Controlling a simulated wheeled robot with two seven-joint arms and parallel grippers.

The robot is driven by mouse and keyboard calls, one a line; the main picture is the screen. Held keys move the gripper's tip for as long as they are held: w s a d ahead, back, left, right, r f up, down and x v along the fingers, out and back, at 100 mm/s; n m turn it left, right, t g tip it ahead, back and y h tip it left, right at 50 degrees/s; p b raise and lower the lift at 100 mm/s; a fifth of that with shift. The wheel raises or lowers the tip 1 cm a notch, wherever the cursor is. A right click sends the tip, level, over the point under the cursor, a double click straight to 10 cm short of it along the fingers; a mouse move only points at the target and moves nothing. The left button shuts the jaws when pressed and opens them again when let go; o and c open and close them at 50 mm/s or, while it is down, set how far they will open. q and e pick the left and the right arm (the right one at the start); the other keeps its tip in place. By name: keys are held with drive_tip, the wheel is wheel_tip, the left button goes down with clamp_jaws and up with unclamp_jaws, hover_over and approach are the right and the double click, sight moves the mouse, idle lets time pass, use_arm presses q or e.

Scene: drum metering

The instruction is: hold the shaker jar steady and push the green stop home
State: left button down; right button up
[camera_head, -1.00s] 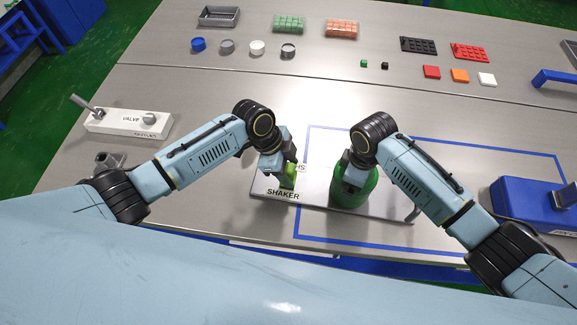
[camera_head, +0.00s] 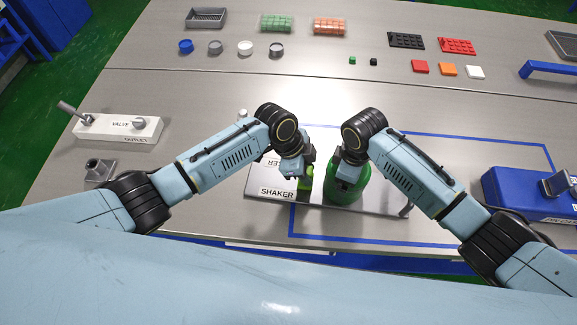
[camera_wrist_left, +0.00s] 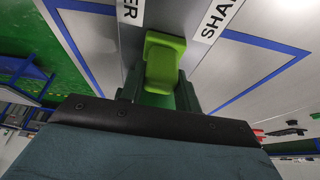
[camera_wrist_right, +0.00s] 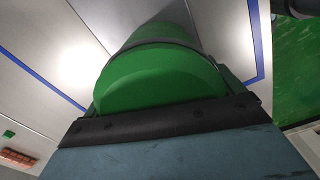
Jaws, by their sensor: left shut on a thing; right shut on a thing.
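The green shaker jar (camera_head: 347,190) stands on the right part of the plate labelled SHAKER (camera_head: 262,184). My right gripper (camera_head: 347,170) is shut around the jar's upper part, and the jar fills the space between the fingers in the right wrist view (camera_wrist_right: 160,80). The lime-green stop (camera_head: 305,184) is on the plate, left of the jar. My left gripper (camera_head: 303,172) is shut on the stop, which shows between its fingers in the left wrist view (camera_wrist_left: 162,62). A narrow gap seems to separate stop and jar; their contact is partly hidden.
A white valve block (camera_head: 120,127) lies at left and a blue device (camera_head: 525,193) at right. A blue tape outline (camera_head: 420,240) surrounds part of the plate. Caps, trays and coloured blocks stand far back.

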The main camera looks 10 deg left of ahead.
use_arm(q)
drive_tip(key=shift+d, duration=0.5)
use_arm(e)
drive_tip(key=shift+a, duration=0.1)
use_arm(q)
drive_tip(key=c, duration=1)
unclamp_jaws()
drive_tip(key=shift+a+r, duration=0.1)
drive_tip(key=v, duration=1.2)
use_arm(e)
drive_tip(key=o, duration=1.5)
